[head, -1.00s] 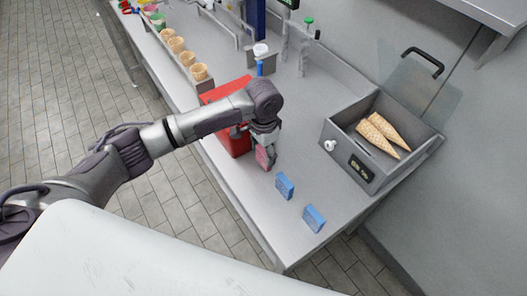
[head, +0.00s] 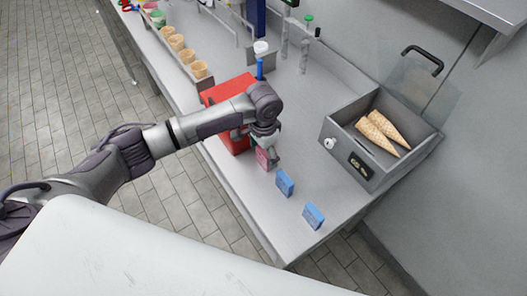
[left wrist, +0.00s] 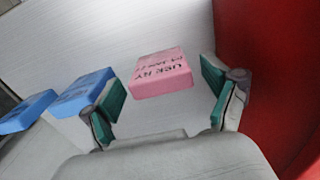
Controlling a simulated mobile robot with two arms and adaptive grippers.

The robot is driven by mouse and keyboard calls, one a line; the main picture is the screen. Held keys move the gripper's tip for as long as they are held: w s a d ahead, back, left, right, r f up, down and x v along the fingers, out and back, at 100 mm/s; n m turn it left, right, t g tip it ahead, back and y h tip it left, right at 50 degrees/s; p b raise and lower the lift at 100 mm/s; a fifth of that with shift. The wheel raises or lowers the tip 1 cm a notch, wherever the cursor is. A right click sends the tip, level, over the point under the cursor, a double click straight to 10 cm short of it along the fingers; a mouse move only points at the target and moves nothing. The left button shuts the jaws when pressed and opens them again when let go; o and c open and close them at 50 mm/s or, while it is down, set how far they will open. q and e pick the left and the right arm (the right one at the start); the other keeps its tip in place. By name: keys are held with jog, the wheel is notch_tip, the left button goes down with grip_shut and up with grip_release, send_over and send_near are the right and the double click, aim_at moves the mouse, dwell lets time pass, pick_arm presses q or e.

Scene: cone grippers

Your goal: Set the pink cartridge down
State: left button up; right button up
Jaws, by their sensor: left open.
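The pink cartridge (head: 263,158) stands on the steel counter (head: 240,187), with its printed top showing in the left wrist view (left wrist: 162,73). My left gripper (head: 264,143) is just above it. In the left wrist view the two green-padded fingers (left wrist: 162,102) are spread apart, one on each side of the cartridge, with gaps between pads and cartridge. Part of the cartridge is hidden by the gripper in the head view. My right gripper is not in view.
Two blue cartridges (head: 284,183) (head: 313,215) stand in a row beside the pink one. A red box (head: 222,92) is close behind the gripper. A grey drawer (head: 412,153) with waffle cones is at the right. Several cones stand in a rack at the upper left.

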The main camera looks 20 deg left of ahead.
aim_at(264, 152)
pick_arm(q)
notch_tip(264, 152, up, 12)
jog(key=b, duration=0.1)
jog(key=shift+r, duration=0.15)
dwell(0.3)
